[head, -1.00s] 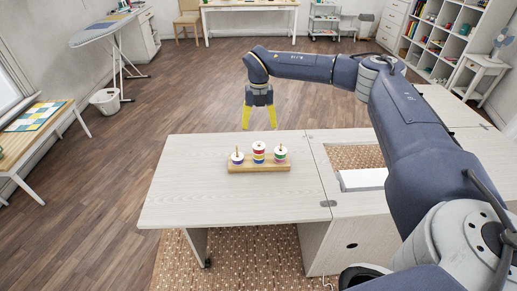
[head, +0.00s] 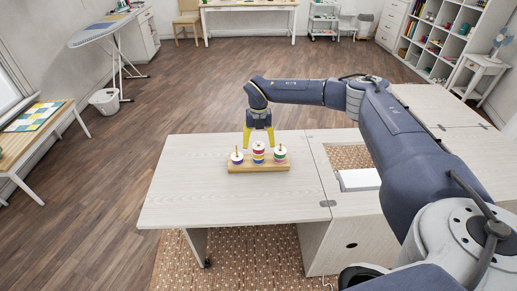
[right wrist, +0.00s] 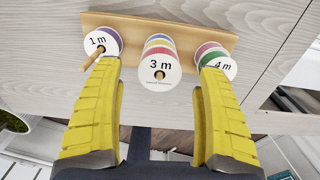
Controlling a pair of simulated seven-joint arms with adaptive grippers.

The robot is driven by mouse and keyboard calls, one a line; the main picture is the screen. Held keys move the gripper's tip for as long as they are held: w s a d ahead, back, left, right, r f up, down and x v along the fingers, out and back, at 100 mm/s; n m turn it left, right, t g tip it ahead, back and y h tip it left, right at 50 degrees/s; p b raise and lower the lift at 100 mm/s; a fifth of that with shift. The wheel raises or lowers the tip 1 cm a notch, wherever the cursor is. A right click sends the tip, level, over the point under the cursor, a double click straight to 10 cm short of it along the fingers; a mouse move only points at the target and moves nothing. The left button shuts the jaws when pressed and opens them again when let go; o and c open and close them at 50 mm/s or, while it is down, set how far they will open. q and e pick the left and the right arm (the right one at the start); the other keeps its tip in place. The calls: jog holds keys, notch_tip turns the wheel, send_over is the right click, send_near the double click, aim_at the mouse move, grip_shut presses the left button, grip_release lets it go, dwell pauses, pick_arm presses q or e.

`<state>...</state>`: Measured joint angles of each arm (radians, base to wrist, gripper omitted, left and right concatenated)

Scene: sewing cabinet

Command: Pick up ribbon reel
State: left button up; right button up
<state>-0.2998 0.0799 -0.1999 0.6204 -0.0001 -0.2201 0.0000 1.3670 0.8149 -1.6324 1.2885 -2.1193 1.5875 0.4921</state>
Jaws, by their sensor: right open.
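Ribbon reels stand in three stacks on pegs of a wooden holder (head: 238,169) on the cabinet top. The middle stack (head: 258,156) is the tallest, with several coloured reels; its top label reads "3 m" in the right wrist view (right wrist: 160,68). The left stack (head: 237,158) reads "1 m" and the right stack (head: 280,154) reads "4 m". My right gripper (head: 258,138) is open and empty, just behind the middle stack. In the right wrist view, its yellow fingers (right wrist: 155,70) are spread, with the middle stack between their directions. My left gripper is out of view.
The pale wooden cabinet top (head: 190,200) is clear around the holder. An opening (head: 348,157) with a white panel (head: 358,180) lies to the right. My right arm spans above that side. An ironing board (head: 103,28) and waste bin (head: 105,101) stand far left.

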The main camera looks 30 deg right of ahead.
notch_tip(320, 180, down, 2)
jog(key=shift+f, duration=0.15)
jog(key=c, duration=1.2)
